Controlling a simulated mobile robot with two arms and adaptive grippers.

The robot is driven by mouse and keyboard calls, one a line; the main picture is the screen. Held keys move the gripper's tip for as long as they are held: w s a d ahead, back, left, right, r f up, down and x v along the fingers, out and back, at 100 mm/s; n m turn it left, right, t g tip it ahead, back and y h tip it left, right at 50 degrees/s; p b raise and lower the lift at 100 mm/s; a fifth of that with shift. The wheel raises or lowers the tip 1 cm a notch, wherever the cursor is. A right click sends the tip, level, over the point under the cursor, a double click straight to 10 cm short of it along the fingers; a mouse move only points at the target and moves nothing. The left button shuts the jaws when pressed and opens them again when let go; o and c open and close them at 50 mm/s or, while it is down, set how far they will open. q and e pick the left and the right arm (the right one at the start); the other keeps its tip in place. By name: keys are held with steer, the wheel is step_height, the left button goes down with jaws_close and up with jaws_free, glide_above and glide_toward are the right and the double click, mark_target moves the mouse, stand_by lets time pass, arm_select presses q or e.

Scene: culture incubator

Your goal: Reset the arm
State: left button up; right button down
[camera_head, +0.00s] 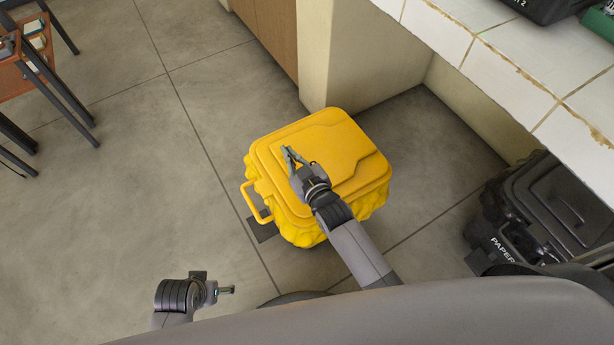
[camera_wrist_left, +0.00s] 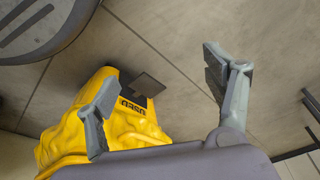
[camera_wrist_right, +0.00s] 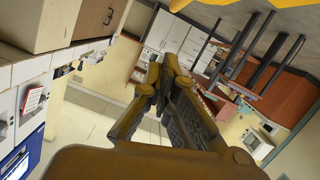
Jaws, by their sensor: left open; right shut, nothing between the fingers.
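My right gripper (camera_head: 290,158) is in front of the yellow lidded bin (camera_head: 330,140) in the head view, over its lid; I cannot tell whether it touches. In the right wrist view its fingers (camera_wrist_right: 160,80) are together with nothing between them. My left gripper (camera_head: 228,290) is low at the bottom left of the head view, apart from the bin. In the left wrist view its two fingers (camera_wrist_left: 160,95) are spread wide and empty, with the yellow bin (camera_wrist_left: 80,130) beyond the left finger.
A black bin marked PAPER (camera_head: 545,205) stands at the right under a white tiled counter (camera_head: 510,75). Wooden cabinet doors (camera_head: 268,30) are at the back. A table with dark legs (camera_head: 40,60) is at the top left. Grey floor (camera_head: 110,190) on the left is clear.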

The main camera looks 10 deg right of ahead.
arm_select(q)
step_height(320, 180, down, 7)
steer(key=s+p, duration=0.1)
steer(key=s, duration=0.1)
steer(key=shift+s+r+p, duration=0.15)
steer(key=shift+s+p, duration=0.1)
steer(key=shift+p, duration=0.1)
arm_select(e)
steer(key=v, duration=0.9)
steer(key=shift+s, duration=0.35)
arm_select(q)
steer(key=shift+a, duration=0.1)
arm_select(e)
steer(key=shift+d, duration=0.2)
